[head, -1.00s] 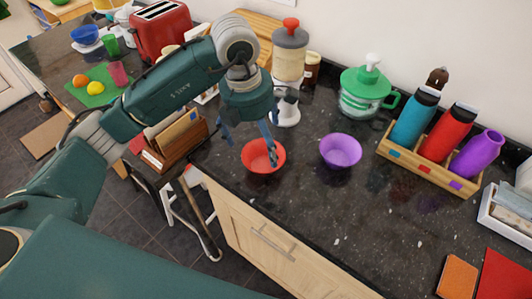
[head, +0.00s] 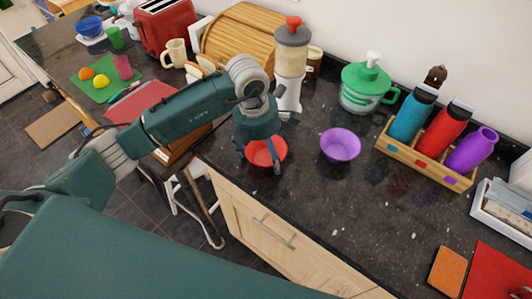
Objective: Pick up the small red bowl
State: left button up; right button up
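The small red bowl (head: 264,155) stands on the dark granite counter (head: 330,205), near its front edge. My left gripper (head: 260,160) is directly over it, pointing down, with its fingers spread. One finger shows at the bowl's left side and one in front of its right side. I cannot tell whether either finger touches the bowl. The gripper body hides the bowl's back part. My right gripper is not in view.
A purple bowl (head: 340,145) stands just right of the red one. Behind are a grey blender-like container (head: 291,55) and a green-lidded dispenser (head: 367,88). A wooden rack (head: 425,160) holds bottles at right. The front-middle counter is clear.

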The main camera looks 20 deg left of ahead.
aim_at(265, 159)
pick_arm(q)
jog(key=shift+r, duration=0.1)
jog(key=c, duration=0.6)
jog(key=shift+c, duration=0.3)
jog(key=shift+r, duration=0.5)
jog(key=shift+r+m+b, duration=0.6)
jog(key=shift+r+b, duration=1.35)
jog(key=shift+r, duration=7.25)
jog(key=s+a+f+m+g, duration=0.2)
jog(key=s+f+m, duration=0.3)
jog(key=m, duration=0.8)
jog(key=shift+s+f, duration=0.25)
jog(key=shift+s, duration=0.4)
jog(key=s+f+m, duration=0.1)
jog(key=s+m, duration=0.1)
jog(key=m, duration=0.2)
jog(key=s+a+f+m, duration=0.1)
jog(key=s+f+m, duration=0.1)
jog(key=s+m, duration=0.1)
jog(key=s+a+f+m+g+y, duration=0.1)
jog(key=s+f+m, duration=0.1)
jog(key=m, duration=0.3)
jog(key=shift+s+m, duration=0.3)
jog(key=shift+s, duration=0.05)
jog(key=shift+c, duration=0.2)
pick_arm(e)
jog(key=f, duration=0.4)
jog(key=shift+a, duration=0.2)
